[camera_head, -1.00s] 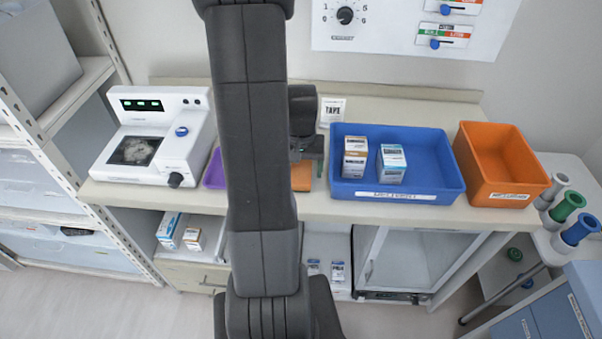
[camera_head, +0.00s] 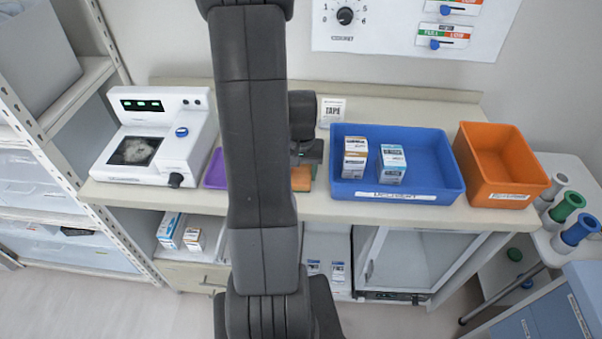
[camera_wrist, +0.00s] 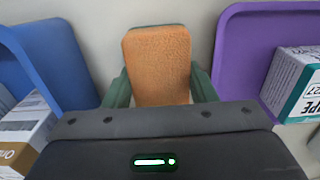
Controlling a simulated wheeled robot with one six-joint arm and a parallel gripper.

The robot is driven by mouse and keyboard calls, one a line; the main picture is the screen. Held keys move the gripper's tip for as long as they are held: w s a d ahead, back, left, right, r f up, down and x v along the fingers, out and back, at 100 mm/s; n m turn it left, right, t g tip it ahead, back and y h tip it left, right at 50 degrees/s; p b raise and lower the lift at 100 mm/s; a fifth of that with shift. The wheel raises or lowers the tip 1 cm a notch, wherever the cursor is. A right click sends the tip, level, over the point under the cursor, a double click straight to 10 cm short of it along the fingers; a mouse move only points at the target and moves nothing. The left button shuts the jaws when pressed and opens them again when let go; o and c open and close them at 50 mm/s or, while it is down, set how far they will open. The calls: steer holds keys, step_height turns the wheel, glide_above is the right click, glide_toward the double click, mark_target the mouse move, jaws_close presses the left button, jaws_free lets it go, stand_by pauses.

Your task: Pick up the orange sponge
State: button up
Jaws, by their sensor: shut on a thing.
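The orange sponge (camera_wrist: 158,62) is a rounded rectangular block, seen between the two green fingers of my gripper (camera_wrist: 159,88) in the wrist view. The fingers are shut on its two long sides. In the head view, part of the orange sponge (camera_head: 301,178) shows just below my gripper (camera_head: 308,158), over the counter near its front edge. My arm hides its left part there. Whether it still touches the counter is hard to tell.
A blue tray (camera_head: 452,184) with two small boxes stands right of my gripper. A purple tray (camera_head: 216,172) lies left, partly behind my arm. An orange bin (camera_head: 508,180) is farther right. A white device (camera_head: 189,140) stands at the counter's left. A TAPE box (camera_head: 331,111) is behind.

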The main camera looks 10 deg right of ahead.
mark_target(301, 171)
step_height(301, 171, up, 10)
steer(key=shift+f+b, duration=0.1)
steer(key=shift+b, duration=0.25)
